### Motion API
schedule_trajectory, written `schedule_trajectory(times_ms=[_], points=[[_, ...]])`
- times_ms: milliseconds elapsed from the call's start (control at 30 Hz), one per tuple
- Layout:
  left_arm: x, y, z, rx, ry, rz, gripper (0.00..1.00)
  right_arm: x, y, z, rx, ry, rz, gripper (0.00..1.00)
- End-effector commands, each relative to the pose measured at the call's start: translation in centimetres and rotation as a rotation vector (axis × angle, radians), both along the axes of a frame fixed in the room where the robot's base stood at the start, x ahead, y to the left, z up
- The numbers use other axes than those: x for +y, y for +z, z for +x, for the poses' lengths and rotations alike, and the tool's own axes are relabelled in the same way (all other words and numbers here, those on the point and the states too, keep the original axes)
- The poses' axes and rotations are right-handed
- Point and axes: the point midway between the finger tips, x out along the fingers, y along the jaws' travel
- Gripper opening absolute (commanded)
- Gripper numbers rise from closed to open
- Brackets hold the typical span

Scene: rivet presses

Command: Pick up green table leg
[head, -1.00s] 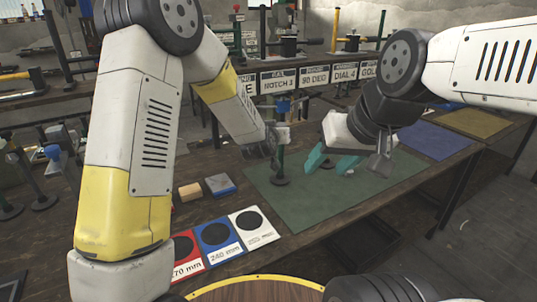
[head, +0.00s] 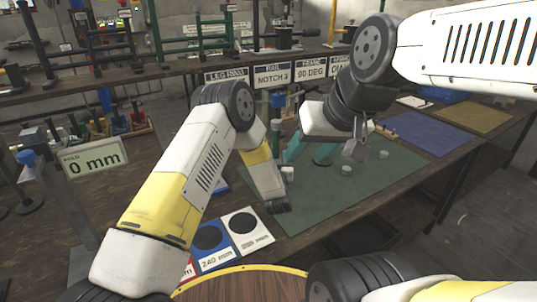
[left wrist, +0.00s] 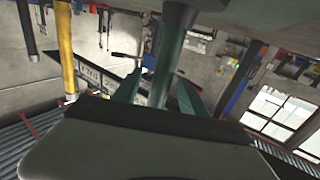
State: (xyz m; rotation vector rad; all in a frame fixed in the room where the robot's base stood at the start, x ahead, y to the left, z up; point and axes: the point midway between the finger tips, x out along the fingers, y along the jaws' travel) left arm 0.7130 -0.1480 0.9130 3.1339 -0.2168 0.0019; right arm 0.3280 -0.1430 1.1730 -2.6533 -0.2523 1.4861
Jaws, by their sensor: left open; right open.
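The green table leg (left wrist: 169,60) stands as a dark green post in the left wrist view. In the head view a thin part of the green leg (head: 276,134) shows behind my left forearm; its lower end is hidden. My left gripper (left wrist: 157,92) is open, with its two teal fingers to either side of the post in that picture; I cannot tell whether they touch it. In the head view its fingers are hidden by my own arm. My right gripper (head: 310,150) is open and empty above the green mat, its teal fingers apart.
The green mat (head: 345,188) lies on the workbench. Small grey pieces (head: 371,169) stand on it. Blue (head: 213,239) and white (head: 245,224) size cards lie at the front edge. A "0 mm" sign (head: 92,158) stands at left. A labelled shelf (head: 185,82) runs behind.

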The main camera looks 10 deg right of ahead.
Motion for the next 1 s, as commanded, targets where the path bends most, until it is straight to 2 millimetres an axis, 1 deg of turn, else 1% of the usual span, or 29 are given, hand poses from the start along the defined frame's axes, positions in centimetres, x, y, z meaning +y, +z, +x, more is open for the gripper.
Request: schedule_trajectory(times_ms=[33, 100, 200, 300, 467, 500, 567, 600, 733, 767, 1000], points=[[0.0, 0.0, 1.0, -0.002, 0.003, -0.001, 0.5, 0.0, 0.0, 0.0, 0.0, 0.0, 0.0, 0.5], [-0.1, 0.0, 2.0, -0.001, 0.003, -0.001, 0.5, 0.0, 0.0, 0.0, 0.0, 0.0, 0.0, 0.5], [-0.3, 0.0, 3.0, 0.001, 0.001, -0.001, 0.5, 0.0, 0.0, 0.0, 0.0, 0.0, 0.0, 0.5], [-0.4, 0.0, 3.5, 0.0, 0.001, -0.001, 0.5, 0.0, 0.0, 0.0, 0.0, 0.0, 0.0, 0.5], [-0.4, 0.0, 3.5, 0.001, 0.0, 0.0, 0.5, 0.0, 0.0, 0.0, 0.0, 0.0, 0.0, 0.5], [-0.4, 0.0, 3.5, 0.001, 0.0, 0.0, 0.48, 0.0, 0.0, 0.0, 0.0, 0.0, 0.0, 0.5], [-0.4, 0.0, 3.5, 0.001, 0.0, 0.0, 0.36, 0.0, 0.0, 0.0, 0.0, 0.0, 0.0, 0.5], [-0.4, 0.0, 3.5, 0.001, 0.0, 0.0, 0.28, 0.0, 0.0, 0.0, 0.0, 0.0, 0.0, 0.5], [-0.4, 0.0, 3.5, 0.001, 0.0, 0.0, 0.03, 0.0, 0.0, 0.0, 0.0, 0.0, 0.0, 0.5], [-0.4, 0.0, 3.5, 0.001, 0.0, 0.0, 0.0, 0.0, 0.0, 0.0, 0.0, 0.0, 0.0, 0.5], [-0.4, 0.0, 3.5, 0.001, 0.0, 0.0, 0.0, 0.0, 0.0, 0.0, 0.0, 0.0, 0.0, 0.5]])
